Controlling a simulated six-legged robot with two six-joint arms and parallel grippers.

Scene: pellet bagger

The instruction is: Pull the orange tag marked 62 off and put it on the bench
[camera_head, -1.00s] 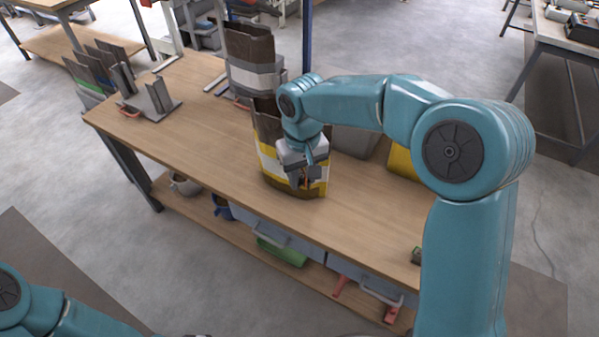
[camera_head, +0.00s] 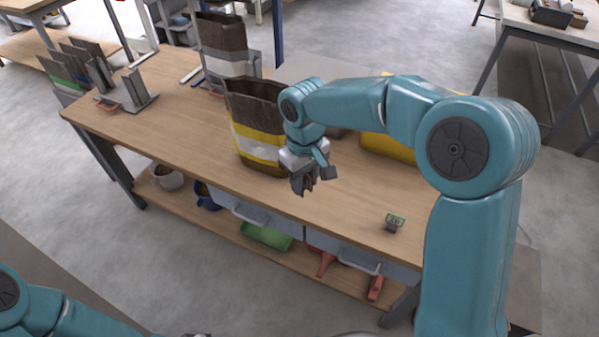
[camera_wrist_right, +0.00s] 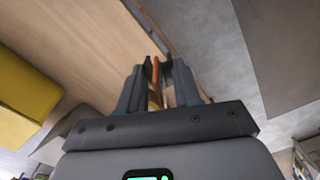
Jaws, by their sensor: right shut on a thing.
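My right gripper (camera_head: 304,186) is shut on a thin orange piece, which shows edge-on as the orange tag (camera_wrist_right: 155,71) between the fingers in the right wrist view. Its number cannot be read. The gripper (camera_wrist_right: 154,75) is over the front part of the wooden bench (camera_head: 185,123), to the right of and apart from a brown bag (camera_head: 258,148) with white and yellow bands. How high the tag is above the bench top I cannot tell. My left arm shows at the lower left, but its gripper is out of the picture.
A yellow object (camera_head: 388,146) lies behind my right arm. Another brown and white bag (camera_head: 222,45) stands at the back. A metal bracket (camera_head: 128,93) is at the left. The front middle is clear.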

